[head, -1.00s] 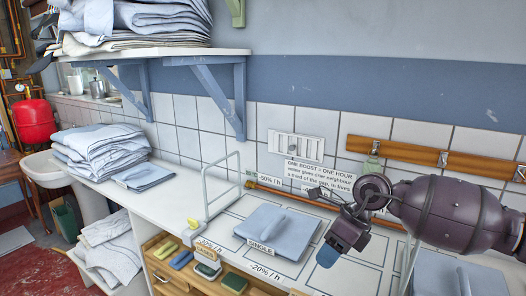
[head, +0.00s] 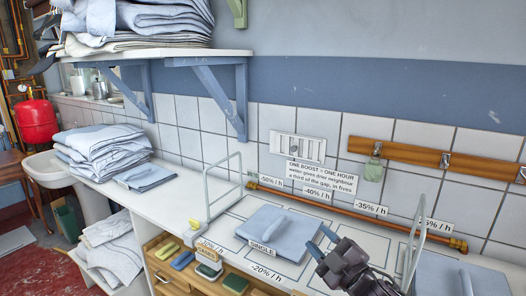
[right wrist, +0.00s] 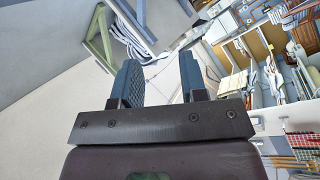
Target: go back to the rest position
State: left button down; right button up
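My right gripper (head: 320,243) is at the lower middle right of the head view, over the marked counter, just right of the folded blue cloth with the "SINGLE" label (head: 280,232). I cannot tell how high it is above the counter. In the right wrist view its two blue fingers (right wrist: 160,80) stand apart with nothing between them. My left gripper is in neither view.
A wire rail (head: 222,190) stands left of the cloth and another (head: 414,255) right of my gripper. A copper pipe (head: 330,208) runs along the wall behind. Folded laundry (head: 98,150) sits on the left counter, below a bracketed shelf (head: 160,52).

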jog(key=s+d+f+m+g+h, duration=0.1)
jog(key=s+d+f+m+h, duration=0.35)
jog(key=f, duration=0.35)
jog(key=s+d+f+m+g+h, duration=0.1)
jog(key=s+d+f+m+h, duration=0.25)
jog(key=d+f+m, duration=0.35)
jog(key=s+d+f+m+g+h, duration=0.1)
jog(key=s+f+m+g, duration=0.1)
jog(key=s+f, duration=0.5)
jog(key=s+d+f+m+g+h, duration=0.1)
jog(key=s+d+f+g, duration=0.1)
jog(key=s+f, duration=0.5)
jog(key=s, duration=0.5)
jog(key=shift+f+m+h, duration=0.35)
jog(key=shift+f+h, duration=0.05)
jog(key=shift+s+d, duration=0.1)
